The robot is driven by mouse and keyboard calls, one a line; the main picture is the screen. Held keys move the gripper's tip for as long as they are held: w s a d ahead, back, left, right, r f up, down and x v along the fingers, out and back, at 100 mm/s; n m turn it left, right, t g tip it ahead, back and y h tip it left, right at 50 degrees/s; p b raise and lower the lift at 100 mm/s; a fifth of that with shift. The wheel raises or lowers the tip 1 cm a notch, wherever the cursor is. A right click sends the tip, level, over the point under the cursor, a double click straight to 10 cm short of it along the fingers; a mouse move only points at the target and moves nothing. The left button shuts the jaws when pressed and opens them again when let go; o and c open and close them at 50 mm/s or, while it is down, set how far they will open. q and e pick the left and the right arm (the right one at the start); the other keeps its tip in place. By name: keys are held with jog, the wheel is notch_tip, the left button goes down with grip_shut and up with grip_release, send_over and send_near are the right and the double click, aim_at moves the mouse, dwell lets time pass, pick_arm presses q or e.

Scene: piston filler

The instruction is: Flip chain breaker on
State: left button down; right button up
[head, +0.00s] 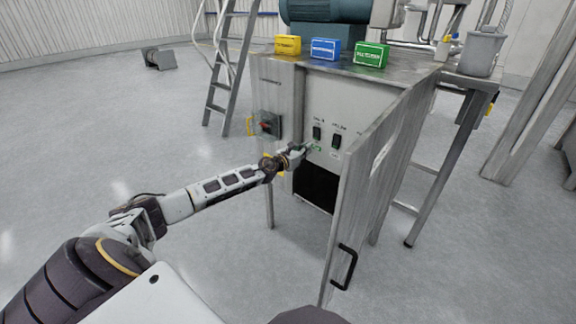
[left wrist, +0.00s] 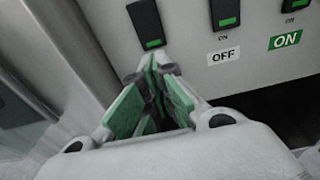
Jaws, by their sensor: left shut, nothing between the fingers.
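Two black breaker switches, a left one (head: 317,133) and a right one (head: 337,141), sit on the light panel inside the open cabinet. The small print above them is too blurred to tell which is the chain breaker. The left wrist view shows three black switches, a left one (left wrist: 147,22), a middle one (left wrist: 225,13) and a right one (left wrist: 294,5), each with a green mark low down. An OFF label (left wrist: 224,56) and a green ON label (left wrist: 285,40) are below. My left gripper (head: 308,147) is shut and empty, just below the left switch; its green-padded fingers (left wrist: 152,80) point at the panel. Contact is unclear.
The cabinet door (head: 375,175) stands open at the right, with a black handle (head: 346,267). A red-and-black rotary switch (head: 268,125) is on the cabinet's left side. Yellow (head: 287,45), blue (head: 325,50) and green (head: 370,55) boxes stand on top.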

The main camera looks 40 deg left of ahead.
pick_arm(q)
jog(key=s+f, duration=0.1)
jog(key=s, duration=0.8)
jog(key=shift+s+a+f+b, duration=0.15)
jog(key=shift+s+a+b, duration=0.2)
jog(key=shift+a+b, duration=0.1)
pick_arm(e)
jog(key=shift+w+r, duration=0.15)
jog(key=shift+r, duration=0.45)
dwell(0.3)
dwell(0.6)
